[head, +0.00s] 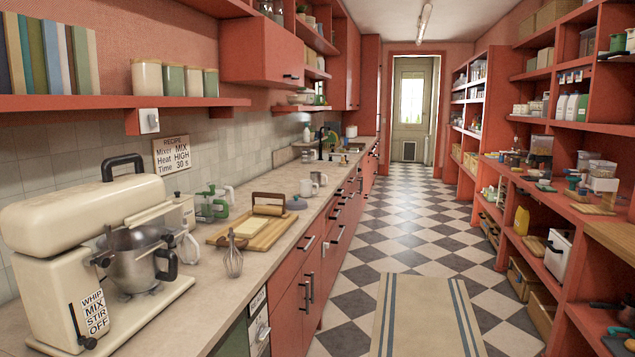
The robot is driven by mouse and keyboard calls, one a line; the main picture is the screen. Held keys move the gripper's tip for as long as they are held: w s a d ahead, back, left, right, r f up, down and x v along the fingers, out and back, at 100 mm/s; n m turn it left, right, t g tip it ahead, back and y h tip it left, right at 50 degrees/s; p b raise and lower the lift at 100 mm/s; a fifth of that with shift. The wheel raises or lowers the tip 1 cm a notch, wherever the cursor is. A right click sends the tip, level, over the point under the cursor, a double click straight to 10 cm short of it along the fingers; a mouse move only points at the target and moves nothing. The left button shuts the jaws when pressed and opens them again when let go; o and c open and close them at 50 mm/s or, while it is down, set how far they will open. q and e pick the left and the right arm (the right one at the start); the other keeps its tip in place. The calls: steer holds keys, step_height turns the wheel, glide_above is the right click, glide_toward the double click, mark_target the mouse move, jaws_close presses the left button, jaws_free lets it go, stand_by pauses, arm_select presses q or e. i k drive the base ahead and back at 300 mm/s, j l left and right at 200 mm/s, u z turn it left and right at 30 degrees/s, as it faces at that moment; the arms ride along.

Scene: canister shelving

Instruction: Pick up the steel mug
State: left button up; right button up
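Two small mug-like cups stand close together on the left counter, beyond the cutting board. The farther one is a greyish mug (318,178) that looks like the steel mug, but it is too small to be sure of its material. The nearer one is a pale cup (306,188), just left of and in front of it. Both seem upright. Neither of my grippers shows in the head view, so I cannot see whether they are open or shut.
The counter (205,288) also holds a cream stand mixer (75,250), a whisk (233,258) and a wooden board (272,235) with a rolling pin. Open shelves (577,215) line the right. The checkered aisle (415,225) between is clear, with a striped rug (425,315).

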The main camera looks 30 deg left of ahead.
mark_target(316, 177)
steer(key=i+l+z, duration=0.15)
steer(key=z, duration=0.2)
steer(key=i+l+z, duration=0.1)
steer(key=z, duration=0.25)
steer(key=i+z, duration=0.35)
steer(key=i+j+u, duration=0.1)
steer(key=i+u, duration=0.7)
steer(key=i, duration=0.15)
steer(key=i+l+u, duration=0.35)
steer(key=i+u, duration=0.4)
steer(key=i, duration=1.75)
steer(key=i+j+u, duration=0.1)
steer(key=i+u, duration=0.15)
steer(key=i, duration=0.45)
steer(key=i+u, duration=0.2)
steer(key=i, duration=0.55)
steer(key=i+l+u, duration=0.25)
steer(key=i, duration=0.45)
steer(key=i+u, duration=0.4)
steer(key=i+l+u, duration=0.2)
steer(key=u, duration=0.2)
steer(key=i+l+u, duration=0.35)
steer(key=i+j, duration=0.05)
steer(key=i, duration=0.05)
